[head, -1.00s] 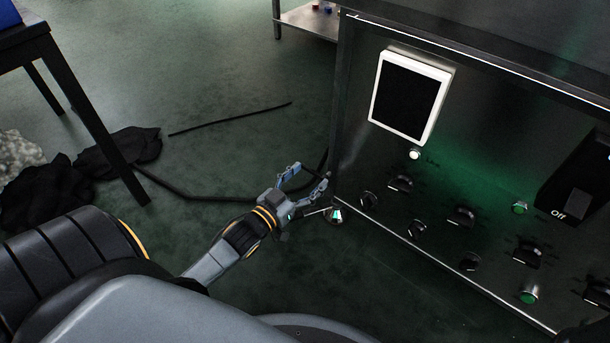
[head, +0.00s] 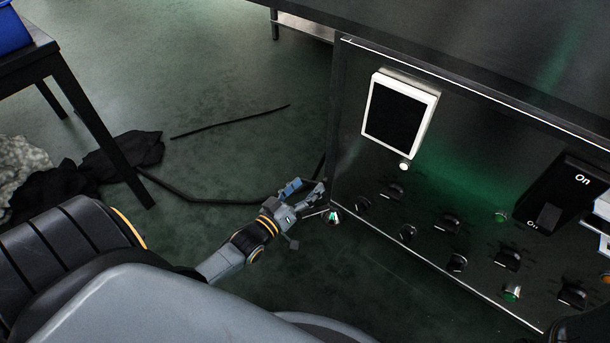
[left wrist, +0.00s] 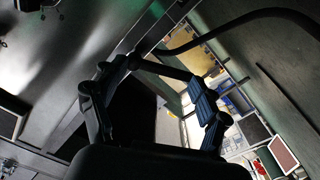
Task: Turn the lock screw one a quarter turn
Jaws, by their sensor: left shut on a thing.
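My left gripper (head: 305,191) is at the left edge of the dark control cabinet (head: 345,130), low down, with its fingertips against or very near that edge. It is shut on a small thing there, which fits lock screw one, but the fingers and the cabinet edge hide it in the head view. In the left wrist view the jointed gripper fingers (left wrist: 160,85) with blue-grey pads stand in front of the dark cabinet side, and no screw can be made out between them. My right gripper does not show clearly in any view.
A silver knob with a green glint (head: 333,216) sits just right of the gripper. The panel carries a white-framed screen (head: 398,116), several black knobs (head: 363,204) and an On/Off switch (head: 550,217). A black cable (head: 215,200) and dark cloth (head: 110,165) lie on the floor.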

